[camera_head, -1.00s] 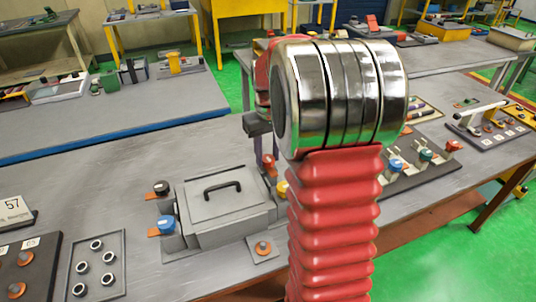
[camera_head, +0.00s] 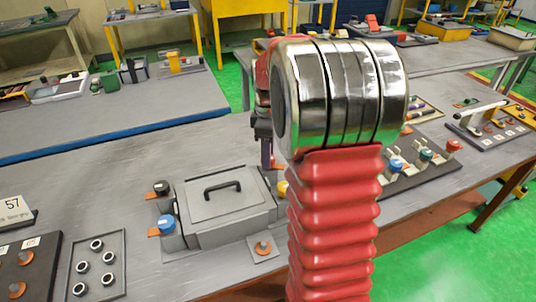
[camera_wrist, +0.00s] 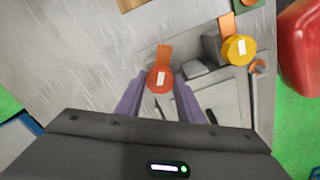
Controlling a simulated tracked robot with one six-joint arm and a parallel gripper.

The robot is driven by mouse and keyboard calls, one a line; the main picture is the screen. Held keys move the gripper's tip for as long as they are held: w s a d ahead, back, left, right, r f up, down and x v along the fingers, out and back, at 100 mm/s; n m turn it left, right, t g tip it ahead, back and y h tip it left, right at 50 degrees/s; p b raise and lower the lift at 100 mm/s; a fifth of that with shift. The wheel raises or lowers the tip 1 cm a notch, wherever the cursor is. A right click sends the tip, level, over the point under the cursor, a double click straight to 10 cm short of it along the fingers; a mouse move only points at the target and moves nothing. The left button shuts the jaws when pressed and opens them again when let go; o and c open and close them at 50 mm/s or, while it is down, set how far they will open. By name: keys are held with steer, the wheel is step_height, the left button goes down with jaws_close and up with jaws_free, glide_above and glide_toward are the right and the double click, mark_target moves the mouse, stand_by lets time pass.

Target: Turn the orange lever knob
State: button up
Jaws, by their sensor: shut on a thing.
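The orange lever knob (camera_wrist: 160,79) is a round red-orange cap with a white mark, at the centre of the wrist view. An orange tab runs from it toward the top of that view, and the white mark is nearly in line with it. My gripper (camera_wrist: 160,88) is shut on the knob, with one purple finger on each side. In the head view my gripper (camera_head: 267,154) is down at the right rear of a grey lidded box (camera_head: 222,203), and the knob is mostly hidden behind the fingers.
A yellow knob (camera_wrist: 239,50) is close by at the right in the wrist view. A blue knob (camera_head: 166,224) and a black knob (camera_head: 161,187) are at the box's left side. A black handle (camera_head: 222,188) rises from the lid. A lever panel (camera_head: 390,185) is to the right.

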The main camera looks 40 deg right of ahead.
steer(key=n, duration=0.5)
steer(key=shift+s+f+n, duration=0.1)
steer(key=shift+f+n, duration=0.05)
steer(key=shift+n, duration=0.15)
stand_by(0.4)
steer(key=o, duration=1)
steer(key=shift+o, duration=0.2)
steer(key=shift+r, duration=0.2)
step_height(320, 180, up, 14)
steer(key=shift+f, duration=0.2)
